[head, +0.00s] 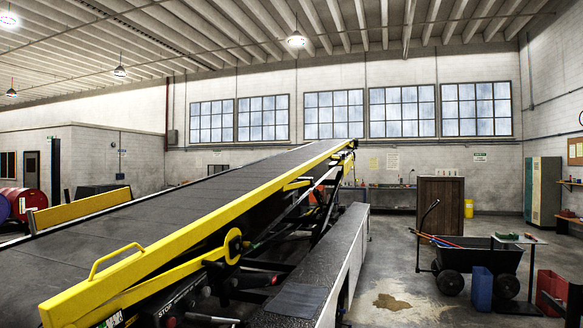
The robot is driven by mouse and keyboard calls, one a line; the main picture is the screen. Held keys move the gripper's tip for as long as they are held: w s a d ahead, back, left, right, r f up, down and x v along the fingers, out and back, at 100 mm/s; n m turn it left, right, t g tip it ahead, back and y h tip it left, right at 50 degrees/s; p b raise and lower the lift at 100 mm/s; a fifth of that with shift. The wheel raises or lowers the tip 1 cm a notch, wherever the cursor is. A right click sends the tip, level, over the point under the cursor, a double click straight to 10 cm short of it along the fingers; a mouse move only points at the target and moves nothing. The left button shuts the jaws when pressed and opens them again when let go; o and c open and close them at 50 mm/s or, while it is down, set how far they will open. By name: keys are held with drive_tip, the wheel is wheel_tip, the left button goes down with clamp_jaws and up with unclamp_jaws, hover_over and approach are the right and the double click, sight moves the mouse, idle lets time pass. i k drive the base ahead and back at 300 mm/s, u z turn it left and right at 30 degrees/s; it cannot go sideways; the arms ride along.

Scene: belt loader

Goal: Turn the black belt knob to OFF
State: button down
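The belt loader (200,245) fills the left and middle of the head view, its belt rising toward the right. A dark control panel (172,304) sits low on its near side, at the bottom edge of the picture, with a partly readable STOP label. Small dark and reddish controls show around it. I cannot tell which is the black belt knob or where it points; the panel is seen at a steep angle and partly cut off. My gripper is not in view.
A long dark-topped fender (305,270) runs along the loader's near side. The concrete floor (390,275) between is open, with a brown stain.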

sight(191, 306)
drive_tip(key=i, duration=0.9)
drive_tip(key=z, duration=0.1)
drive_tip(key=k, duration=0.85)
drive_tip(key=u, duration=0.3)
drive_tip(key=i, duration=0.35)
drive_tip(key=z, duration=0.2)
